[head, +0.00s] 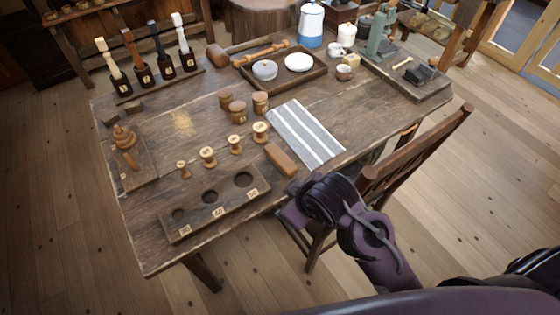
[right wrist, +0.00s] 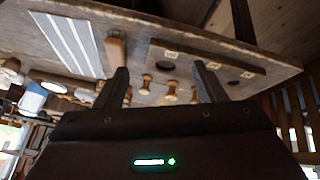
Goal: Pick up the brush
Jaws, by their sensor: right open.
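A wooden block-shaped piece, which looks like the brush (head: 281,160), lies on the table between the striped cloth and the board with round holes. The brush also shows in the right wrist view (right wrist: 115,50), left of my gripper's fingers. My right gripper (right wrist: 162,76) is open, with nothing between its fingers. In the head view my right gripper (head: 292,213) is near the table's front edge, by the chair, apart from the brush. My left gripper is not in view.
The holed board (head: 213,207) lies left of the brush, with several wooden spools (head: 235,144) behind. The striped cloth (head: 305,133) lies to its right. A wooden chair (head: 415,155) stands at the table's right front side. A dark tray (head: 280,85) sits further back.

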